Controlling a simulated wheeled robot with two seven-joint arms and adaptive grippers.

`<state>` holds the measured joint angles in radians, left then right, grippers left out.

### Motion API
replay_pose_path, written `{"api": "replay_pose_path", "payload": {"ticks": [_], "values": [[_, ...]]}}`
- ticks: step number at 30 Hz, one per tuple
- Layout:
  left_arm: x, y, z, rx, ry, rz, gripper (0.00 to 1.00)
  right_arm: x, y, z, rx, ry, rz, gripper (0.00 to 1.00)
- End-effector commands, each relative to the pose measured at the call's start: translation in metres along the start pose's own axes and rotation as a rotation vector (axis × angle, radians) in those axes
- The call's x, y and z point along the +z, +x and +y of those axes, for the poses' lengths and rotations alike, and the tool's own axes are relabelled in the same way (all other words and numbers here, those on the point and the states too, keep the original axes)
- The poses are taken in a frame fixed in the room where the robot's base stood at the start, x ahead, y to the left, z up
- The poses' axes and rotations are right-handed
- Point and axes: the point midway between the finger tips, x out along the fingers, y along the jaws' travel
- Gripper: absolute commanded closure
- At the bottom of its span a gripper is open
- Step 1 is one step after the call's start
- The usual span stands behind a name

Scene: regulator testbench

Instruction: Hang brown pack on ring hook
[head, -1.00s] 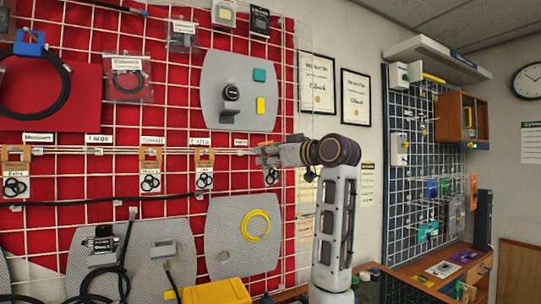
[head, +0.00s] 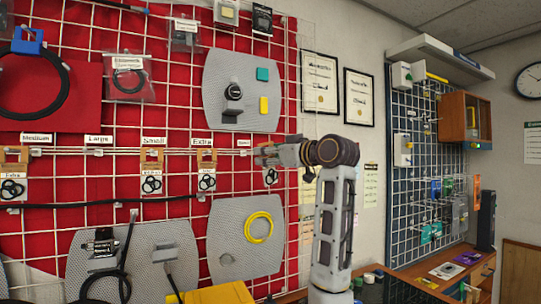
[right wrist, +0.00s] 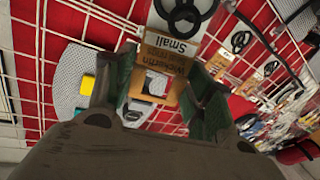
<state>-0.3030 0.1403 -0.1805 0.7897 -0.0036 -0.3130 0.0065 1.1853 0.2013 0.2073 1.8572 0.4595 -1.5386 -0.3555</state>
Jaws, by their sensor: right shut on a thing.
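My right gripper (head: 262,155) is shut on a brown-topped pack (right wrist: 158,72) in front of the red wall grid. In the right wrist view the pack sits between the green-lined fingers of the gripper (right wrist: 163,88), with its "Small" label and black rings upside down. In the head view its rings (head: 271,176) hang just below the fingers, and its top is mostly hidden. A row of hooks runs along the grid, with an empty hook (head: 98,153) under the "Large" label. I cannot tell whether the held pack touches a hook. My left gripper is not in view.
Similar brown packs hang on the row at the left (head: 14,172), under "Small" (head: 152,175) and under "Extra" (head: 206,172). A grey panel (head: 219,70) is above and another with a yellow coil (head: 258,227) below. A yellow box (head: 215,293) stands at the bottom.

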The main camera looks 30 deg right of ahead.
Motion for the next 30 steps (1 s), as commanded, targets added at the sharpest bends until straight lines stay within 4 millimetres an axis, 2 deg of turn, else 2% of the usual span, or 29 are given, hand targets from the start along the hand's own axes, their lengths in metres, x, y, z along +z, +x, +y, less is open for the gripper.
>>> {"api": "replay_pose_path", "payload": {"ticks": [13, 22, 30], "values": [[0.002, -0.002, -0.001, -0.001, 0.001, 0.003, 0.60, 0.002, 0.015, 0.004, 0.000, 0.001, -0.001, 0.63], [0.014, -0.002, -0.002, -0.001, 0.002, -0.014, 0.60, 0.004, 0.025, 0.006, -0.001, 0.001, -0.001, 0.63], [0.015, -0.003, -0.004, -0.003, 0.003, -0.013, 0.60, 0.005, 0.034, 0.008, 0.000, 0.001, 0.000, 0.63]]}}
